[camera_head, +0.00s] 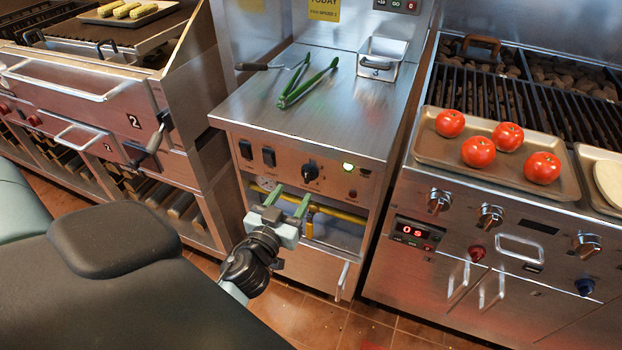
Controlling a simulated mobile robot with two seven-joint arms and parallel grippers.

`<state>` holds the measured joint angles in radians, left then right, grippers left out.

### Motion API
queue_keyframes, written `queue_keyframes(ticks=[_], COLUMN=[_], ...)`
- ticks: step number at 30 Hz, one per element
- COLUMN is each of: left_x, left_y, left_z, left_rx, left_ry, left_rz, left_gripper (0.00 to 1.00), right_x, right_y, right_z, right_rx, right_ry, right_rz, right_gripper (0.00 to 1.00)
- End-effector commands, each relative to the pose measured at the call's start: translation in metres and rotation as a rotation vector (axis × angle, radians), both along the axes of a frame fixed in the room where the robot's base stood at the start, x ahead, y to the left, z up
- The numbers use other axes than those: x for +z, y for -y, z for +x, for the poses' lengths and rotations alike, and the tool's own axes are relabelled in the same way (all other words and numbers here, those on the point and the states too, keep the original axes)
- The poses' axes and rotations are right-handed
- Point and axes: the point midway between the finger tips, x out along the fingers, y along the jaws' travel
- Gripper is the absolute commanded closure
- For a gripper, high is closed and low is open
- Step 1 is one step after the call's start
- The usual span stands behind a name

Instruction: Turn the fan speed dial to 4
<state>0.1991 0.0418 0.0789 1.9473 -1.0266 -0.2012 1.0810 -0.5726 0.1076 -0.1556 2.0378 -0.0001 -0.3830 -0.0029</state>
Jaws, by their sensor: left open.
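The markings around the dial are too small to read. My left gripper (287,202) is in front of the cabinet, below the dial and apart from it. Its two green fingers are spread with nothing between them. My right gripper is not in view.
Right is a grill with a tomato tray (431,149), knobs and a red display (414,232). Yellow pipes (340,214) run in the opening below the panel.

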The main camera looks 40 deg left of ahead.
Motion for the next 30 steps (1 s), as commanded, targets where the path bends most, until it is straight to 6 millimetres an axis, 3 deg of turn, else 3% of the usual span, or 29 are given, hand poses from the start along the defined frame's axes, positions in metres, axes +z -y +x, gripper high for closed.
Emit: queue_keyframes(ticks=[18,30], left_x=[0.001,0.0], left_y=[-0.016,-0.018], left_z=[0.069,0.075], left_rx=[-0.001,0.0], left_ry=[0.0,-0.001], left_rz=[0.001,0.001], left_gripper=[0.48,0.48], right_x=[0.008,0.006], right_y=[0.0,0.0], right_z=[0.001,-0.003], right_rx=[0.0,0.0], right_ry=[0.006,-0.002], right_rz=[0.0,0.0], right_gripper=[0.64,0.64])
